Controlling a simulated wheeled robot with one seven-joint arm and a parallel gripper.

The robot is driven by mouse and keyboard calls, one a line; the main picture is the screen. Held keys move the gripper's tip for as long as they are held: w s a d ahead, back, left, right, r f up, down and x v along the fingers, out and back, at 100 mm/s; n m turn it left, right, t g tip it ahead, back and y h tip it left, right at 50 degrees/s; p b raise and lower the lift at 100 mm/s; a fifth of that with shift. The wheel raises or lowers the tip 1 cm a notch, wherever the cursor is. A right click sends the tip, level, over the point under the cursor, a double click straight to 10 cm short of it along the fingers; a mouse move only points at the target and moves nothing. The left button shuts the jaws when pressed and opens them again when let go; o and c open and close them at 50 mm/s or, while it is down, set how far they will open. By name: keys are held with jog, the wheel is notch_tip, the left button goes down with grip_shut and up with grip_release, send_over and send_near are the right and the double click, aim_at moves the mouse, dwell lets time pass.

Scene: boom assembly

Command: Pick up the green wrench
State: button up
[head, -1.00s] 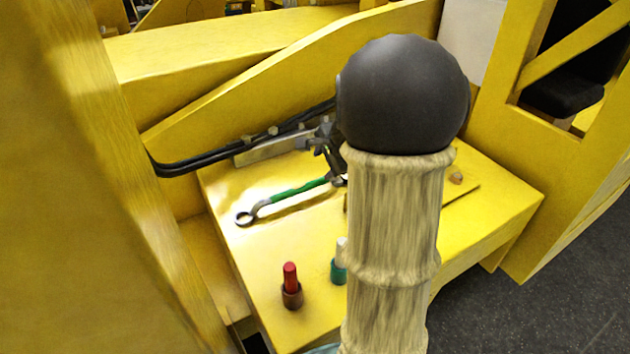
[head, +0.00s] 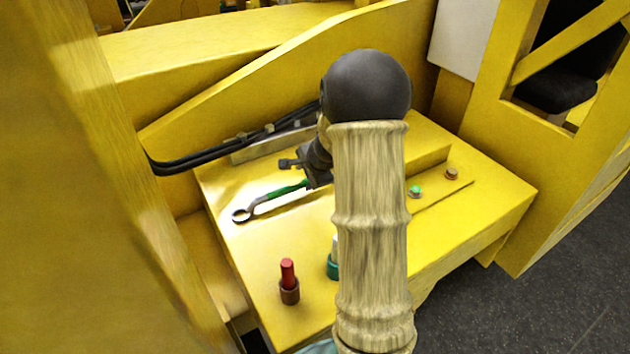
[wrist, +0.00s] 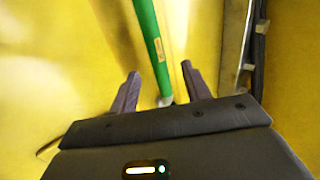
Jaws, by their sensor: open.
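The green wrench (head: 281,193) lies on the yellow platform (head: 258,275) in the head view. Its metal ring end points left, and its right end is hidden behind my arm and gripper. In the wrist view the green handle (wrist: 150,42) runs from the top down to a metal part between the fingers. My gripper (wrist: 158,86) is open, with one finger on each side of the wrench. I cannot tell whether the fingers touch it. In the head view my gripper (head: 301,165) is just above the wrench's right part, largely hidden by my arm.
A green-based piece with a white top (head: 333,262) is partly behind my arm. Black hoses (head: 225,151) run along the back. A green button (head: 415,192) and a brown one (head: 451,174) are at right.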

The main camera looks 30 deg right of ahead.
aim_at(304, 181)
jog(key=shift+w+d+f, duration=0.15)
jog(key=shift+w+f, duration=0.05)
jog(key=shift+f, duration=0.15)
jog(key=shift+d, duration=0.15)
jog(key=shift+s+a, duration=0.15)
jog(key=shift+a, duration=0.3)
jog(key=shift+f, duration=0.15)
jog(key=w+f, duration=0.1)
jog(key=w+d+f, duration=0.1)
jog(key=f, duration=0.1)
jog(key=shift+w+d+f+p, duration=0.1)
jog(key=shift+f+p, duration=0.1)
jog(key=shift+p, duration=0.15)
jog(key=shift+w+f, duration=0.3)
jog(key=shift+f, duration=0.05)
jog(key=shift+w, duration=0.2)
